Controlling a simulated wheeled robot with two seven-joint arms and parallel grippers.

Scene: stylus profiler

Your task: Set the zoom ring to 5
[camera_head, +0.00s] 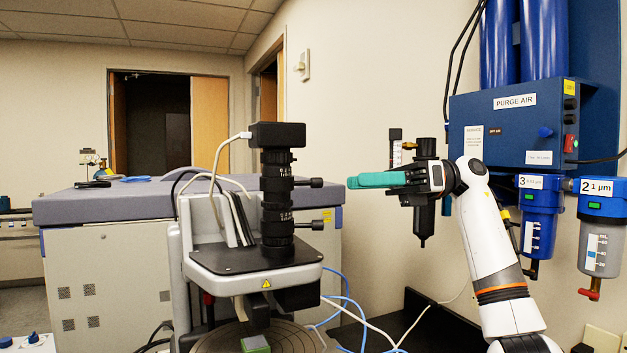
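The black zoom lens tube (277,200) stands upright on the stylus profiler's dark top plate, under a black camera block (276,135). Rings on the tube carry small white numbers, too small to read surely, so I cannot tell the zoom setting. An upper knob (316,183) and a lower knob (316,225) stick out to its right. My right gripper (352,182) has teal fingers pointing left, level with the upper knob and a little to its right in the picture. The fingers show side-on, so their gap is hidden. No contact shows. My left gripper is out of view.
The profiler's top plate (222,258) carries the tube, with white cables on its left. A round stage (215,342) with a green sample (255,344) lies below. A blue purge-air panel (508,125) with filters stands at right. Blue and white tubing runs below the arm.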

